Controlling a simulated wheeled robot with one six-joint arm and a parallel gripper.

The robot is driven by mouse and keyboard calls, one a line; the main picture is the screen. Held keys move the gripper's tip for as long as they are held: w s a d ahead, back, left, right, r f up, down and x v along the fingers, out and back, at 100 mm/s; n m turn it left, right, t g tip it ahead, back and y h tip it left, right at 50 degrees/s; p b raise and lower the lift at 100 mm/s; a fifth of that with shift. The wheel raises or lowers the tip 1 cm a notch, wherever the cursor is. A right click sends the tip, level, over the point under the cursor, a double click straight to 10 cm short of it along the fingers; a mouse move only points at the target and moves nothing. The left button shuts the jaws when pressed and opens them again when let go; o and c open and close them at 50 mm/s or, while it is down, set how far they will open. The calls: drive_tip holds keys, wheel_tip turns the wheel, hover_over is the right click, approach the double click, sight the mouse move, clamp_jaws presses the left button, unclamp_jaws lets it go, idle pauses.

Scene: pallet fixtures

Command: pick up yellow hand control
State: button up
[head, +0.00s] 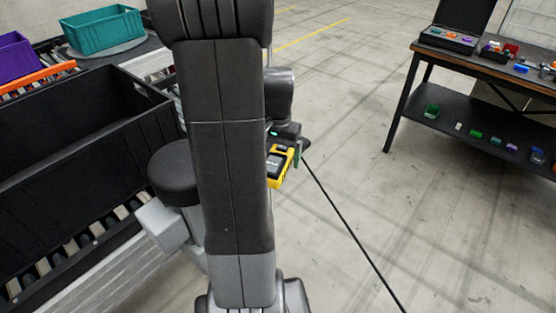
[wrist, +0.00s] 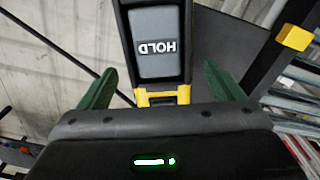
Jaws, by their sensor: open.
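The yellow hand control (head: 279,168) is a yellow and black box with a grey face, partly hidden behind my arm in the head view. In the wrist view the hand control (wrist: 184,93) shows a large grey button marked HOLD, upside down. My gripper (wrist: 159,67) has two green fingers, spread apart on either side of the control, with a visible gap at each side. In the head view one green finger of my gripper (head: 296,155) shows just beside the control. What holds the control up is hidden.
A black cable (head: 352,235) runs down to the right across the floor. A large black crate (head: 75,160) stands on rollers at left, with a teal bin (head: 103,30) behind it. A workbench (head: 480,62) with small parts stands at right.

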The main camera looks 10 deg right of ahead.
drive_tip(key=shift+f, duration=0.15)
drive_tip(key=c, duration=1.4)
